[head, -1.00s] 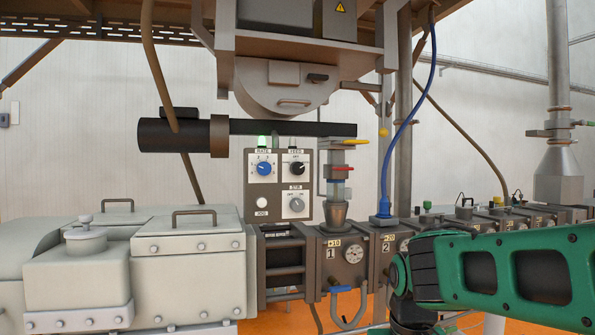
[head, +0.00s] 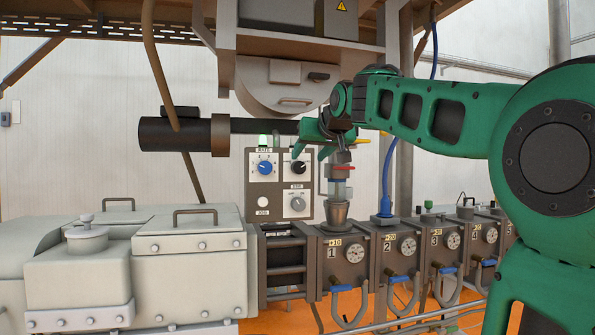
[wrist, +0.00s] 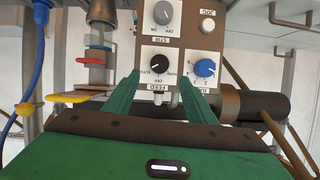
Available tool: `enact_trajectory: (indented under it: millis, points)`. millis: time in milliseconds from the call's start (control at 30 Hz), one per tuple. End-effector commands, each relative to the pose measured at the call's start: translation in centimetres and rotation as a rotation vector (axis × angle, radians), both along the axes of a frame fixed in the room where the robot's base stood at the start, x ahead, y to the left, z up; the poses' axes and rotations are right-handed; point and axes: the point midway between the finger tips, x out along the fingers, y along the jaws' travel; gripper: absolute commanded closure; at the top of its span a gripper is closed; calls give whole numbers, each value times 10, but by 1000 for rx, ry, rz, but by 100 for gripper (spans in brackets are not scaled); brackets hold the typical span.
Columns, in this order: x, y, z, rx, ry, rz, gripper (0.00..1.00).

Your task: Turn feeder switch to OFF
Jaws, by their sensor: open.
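The control panel (head: 280,205) stands behind the machine. Its feeder switch is a black knob (head: 298,167) at the top right of the panel, partly under my gripper's edge. In the wrist view, which is upside down, the black knob (wrist: 160,64) has a FEED label, with OFF lettering between label and knob. Its pale pointer mark seems to lie toward the left-side lettering there. My gripper (head: 312,152) is open and empty, in front of the panel's upper right. In the wrist view, my two green fingers (wrist: 159,78) straddle the knob without visible contact.
The blue RATE knob (head: 264,167) is beside the feeder switch; the grey STIR knob (head: 297,203) and a white JOG button (head: 264,202) are below. A sight-glass column with a red handle (head: 340,168) stands close right. A black cylinder (head: 175,135) is at left.

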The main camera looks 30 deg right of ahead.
Motion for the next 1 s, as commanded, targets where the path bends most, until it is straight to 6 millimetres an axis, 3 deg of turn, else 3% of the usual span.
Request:
enact_trajectory:
  millis: [300, 500, 967, 1000]
  points:
    - [50, -13, -24, 2, 5, -1, 49]
    - [73, -19, -33, 2, 4, -1, 49]
    - [83, -22, -37, 0, 3, -1, 49]
    - [83, -22, -37, 0, 3, -1, 56]
